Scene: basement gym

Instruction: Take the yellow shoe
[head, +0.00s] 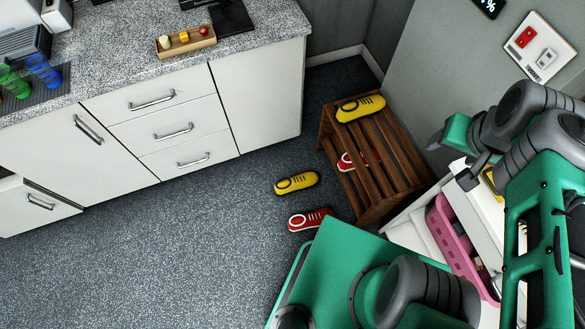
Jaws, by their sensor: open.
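One yellow shoe (361,108) lies on the top slats of a wooden rack (400,153). A second yellow shoe (296,183) lies on the grey floor left of the rack. My gripper (453,158) is at the right, above and right of the rack, near a white unit. It is open, partly seen from the side, and apart from both yellow shoes. Nothing shows between its fingers.
A red shoe (310,219) lies on the floor near my base; another red shoe (352,160) is partly hidden inside the rack. White drawers (180,135) stand at the left. A pink basket (458,245) sits at the right. The floor at lower left is clear.

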